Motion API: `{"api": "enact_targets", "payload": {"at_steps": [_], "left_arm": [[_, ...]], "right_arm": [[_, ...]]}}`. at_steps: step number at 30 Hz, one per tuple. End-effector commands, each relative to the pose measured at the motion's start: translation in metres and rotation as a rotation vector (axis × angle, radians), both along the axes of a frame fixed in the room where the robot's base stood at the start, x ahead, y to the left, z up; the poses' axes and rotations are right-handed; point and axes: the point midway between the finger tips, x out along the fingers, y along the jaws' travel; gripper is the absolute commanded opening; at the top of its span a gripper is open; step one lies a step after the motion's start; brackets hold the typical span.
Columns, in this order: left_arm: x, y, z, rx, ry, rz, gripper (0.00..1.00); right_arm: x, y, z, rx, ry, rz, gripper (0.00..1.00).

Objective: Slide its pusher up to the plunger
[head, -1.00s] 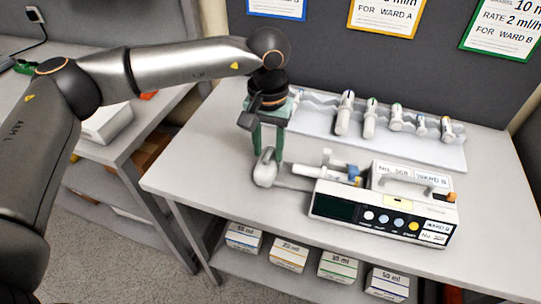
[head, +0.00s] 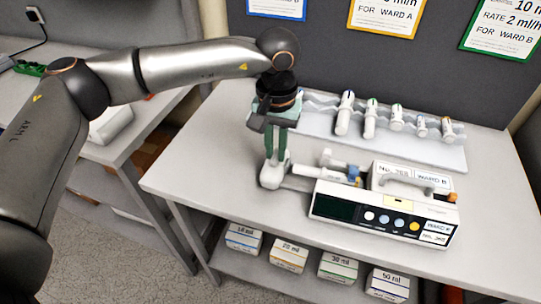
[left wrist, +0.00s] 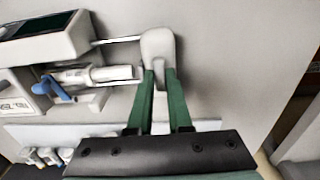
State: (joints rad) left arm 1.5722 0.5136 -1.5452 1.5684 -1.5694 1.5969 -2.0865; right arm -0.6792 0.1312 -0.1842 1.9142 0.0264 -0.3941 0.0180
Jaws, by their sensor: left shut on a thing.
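The infusion pump (head: 380,212) stands on the table, with a white syringe (head: 340,168) lying along its top and a blue clamp on it. The syringe's plunger end (head: 325,158) points left, and it also shows in the left wrist view (left wrist: 136,73). The grey-white pusher (head: 271,178) sits left of the pump on thin rods; it also shows in the left wrist view (left wrist: 158,44). A gap shows between pusher and plunger. My left gripper (head: 274,158) points down with its green fingers shut on the pusher; they show up close in the left wrist view (left wrist: 160,75).
A pale tray (head: 450,155) with several syringes lies behind the pump. Ward cards (head: 385,15) hang on the dark panel. Several labelled boxes (head: 289,255) stand on the shelf below. A second table (head: 60,105) is at the left. The table's front left is clear.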

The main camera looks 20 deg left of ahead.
Motion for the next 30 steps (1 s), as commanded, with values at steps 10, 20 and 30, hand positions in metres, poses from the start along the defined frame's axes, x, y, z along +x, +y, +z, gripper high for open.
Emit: {"api": "enact_targets", "payload": {"at_steps": [10,20,30], "left_arm": [[0.0002,-0.0032,0.0002,-0.001,-0.001,0.0,0.0],[0.0002,-0.0059,0.0002,-0.001,-0.001,-0.001,0.0],[0.0002,-0.0087,0.0002,-0.001,-0.001,0.0,0.0]], "right_arm": [[0.0,0.0,-0.0007,0.0,0.0,0.0,0.42],[0.0001,0.0,-0.0017,0.0,0.0,0.0,0.42],[0.0001,0.0,-0.0027,0.0,0.0,0.0,0.42]]}}
